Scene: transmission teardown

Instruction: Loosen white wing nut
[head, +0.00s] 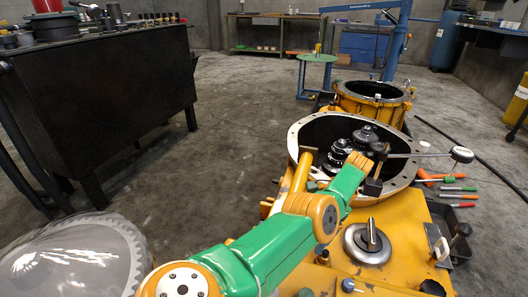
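The open transmission housing (293,150) has a pale round flange and dark gears (340,150) inside. A green and orange arm of mine, coming in from the lower left, reaches over its near rim. The dark gripper (374,180) at its end is at the right part of the opening, with its fingertips too small and covered to read. I cannot clearly make out a white wing nut. A small pale piece (422,147) shows by a thin rod at the housing's right rim, but its shape is unclear. My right gripper is not in view.
A black-and-white round knob (462,154) stands right of the housing. Several coloured-handled tools (458,189) lie in a tray there. A second yellow housing (372,103) stands behind. A black workbench (100,100) is at the left. The floor between is clear.

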